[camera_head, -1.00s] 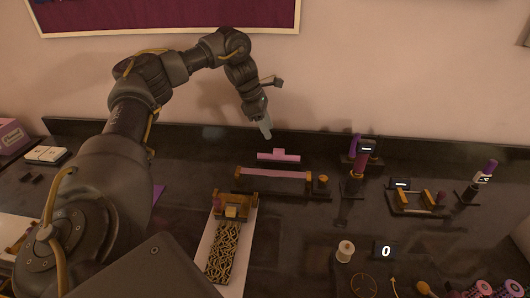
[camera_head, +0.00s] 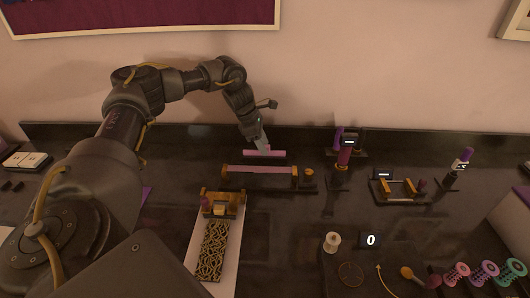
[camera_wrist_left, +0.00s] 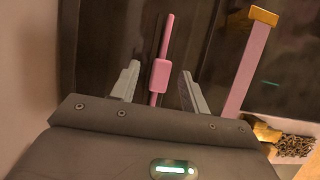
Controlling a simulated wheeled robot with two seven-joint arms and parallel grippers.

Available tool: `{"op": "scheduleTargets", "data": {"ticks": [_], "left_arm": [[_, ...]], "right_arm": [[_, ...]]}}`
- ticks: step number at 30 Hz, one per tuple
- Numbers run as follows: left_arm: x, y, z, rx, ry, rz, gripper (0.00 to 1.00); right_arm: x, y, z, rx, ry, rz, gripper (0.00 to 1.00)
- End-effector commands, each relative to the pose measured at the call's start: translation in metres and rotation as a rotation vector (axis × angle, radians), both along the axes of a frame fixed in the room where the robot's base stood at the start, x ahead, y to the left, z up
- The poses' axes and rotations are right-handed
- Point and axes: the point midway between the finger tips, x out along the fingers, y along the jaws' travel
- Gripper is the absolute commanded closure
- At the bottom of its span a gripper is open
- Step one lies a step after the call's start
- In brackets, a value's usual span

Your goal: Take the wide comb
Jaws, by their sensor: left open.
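A pink bar with a short thicker block at its middle, which looks like the wide comb (camera_head: 276,153), lies at the back of the dark counter near the wall. My left gripper (camera_head: 264,146) points down right over it. In the left wrist view the fingers of my left gripper (camera_wrist_left: 158,74) are open, one on each side of the pink block (camera_wrist_left: 159,79), with a gap on both sides. The comb's teeth cannot be made out. My right gripper is not in view.
A longer pink bar on gold and dark holders (camera_head: 258,170) stands just in front of the comb. A gold-patterned strip on a white board (camera_head: 212,250) lies nearer. A purple-topped stand (camera_head: 343,155) and a small rack (camera_head: 400,188) are to the right.

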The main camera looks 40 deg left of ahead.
Motion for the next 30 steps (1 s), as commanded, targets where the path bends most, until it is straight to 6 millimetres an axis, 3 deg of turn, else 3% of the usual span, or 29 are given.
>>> {"op": "scheduleTargets", "data": {"ticks": [5, 12, 22, 30], "left_arm": [[0.003, -0.005, -0.015, 0.000, 0.001, 0.002, 0.55], [0.004, -0.005, -0.017, 0.000, 0.000, 0.002, 0.55], [0.004, -0.005, -0.016, 0.000, 0.000, 0.002, 0.98], [0.004, -0.005, -0.016, -0.001, -0.001, 0.002, 1.00]], "right_arm": [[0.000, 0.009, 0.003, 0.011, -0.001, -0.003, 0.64], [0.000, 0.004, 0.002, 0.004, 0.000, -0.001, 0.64], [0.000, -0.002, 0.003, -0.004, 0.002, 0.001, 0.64], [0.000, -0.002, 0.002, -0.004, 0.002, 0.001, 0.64]]}}
